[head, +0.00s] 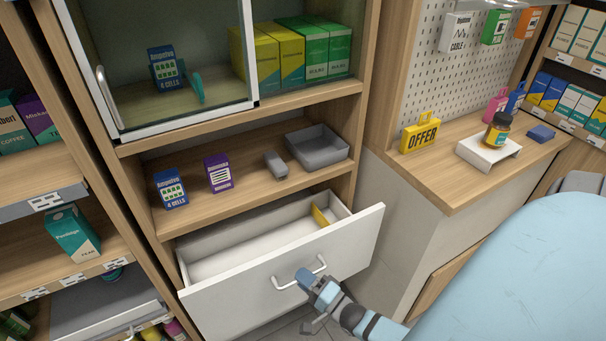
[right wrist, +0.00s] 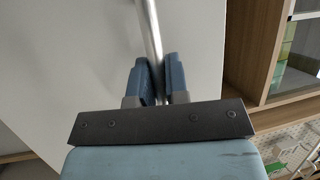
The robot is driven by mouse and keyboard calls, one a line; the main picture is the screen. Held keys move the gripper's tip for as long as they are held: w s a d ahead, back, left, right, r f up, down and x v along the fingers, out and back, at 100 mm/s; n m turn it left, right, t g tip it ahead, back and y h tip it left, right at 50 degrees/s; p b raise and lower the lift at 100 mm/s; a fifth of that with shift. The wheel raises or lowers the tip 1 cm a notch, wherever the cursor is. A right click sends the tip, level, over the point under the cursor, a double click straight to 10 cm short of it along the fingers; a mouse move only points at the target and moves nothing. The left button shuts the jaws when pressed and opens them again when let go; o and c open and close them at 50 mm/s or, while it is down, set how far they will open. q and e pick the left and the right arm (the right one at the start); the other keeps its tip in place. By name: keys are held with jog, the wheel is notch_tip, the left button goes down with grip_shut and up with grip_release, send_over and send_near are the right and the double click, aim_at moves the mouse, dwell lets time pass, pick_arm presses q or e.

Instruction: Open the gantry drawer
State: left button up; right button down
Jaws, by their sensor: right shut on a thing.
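The white gantry drawer (head: 333,246) stands pulled out of the wooden cabinet in the head view. Its inside shows a bare white floor and a yellow item (head: 320,215) near the right end. A curved metal handle (head: 287,283) is on its front. My right gripper (head: 306,277) is at the right part of this handle, shut on it. In the right wrist view, the two blue fingers (right wrist: 160,80) close around the handle bar (right wrist: 151,35), with the white drawer front (right wrist: 75,60) behind. My left gripper is not in view.
Above the drawer, a shelf holds a blue box (head: 171,189), a purple box (head: 219,173) and a grey tray (head: 317,147). A glass-fronted compartment (head: 160,65) is higher. A light-blue rounded surface fills the lower right.

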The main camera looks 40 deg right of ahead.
jog(key=c, duration=1.1)
grip_release()
jog(key=shift+c, duration=0.2)
jog(key=v, duration=1.3)
jog(key=shift+s+b, duration=0.35)
jog(key=shift+s, duration=0.05)
jog(key=shift+d+f, duration=0.1)
jog(key=shift+d, duration=0.05)
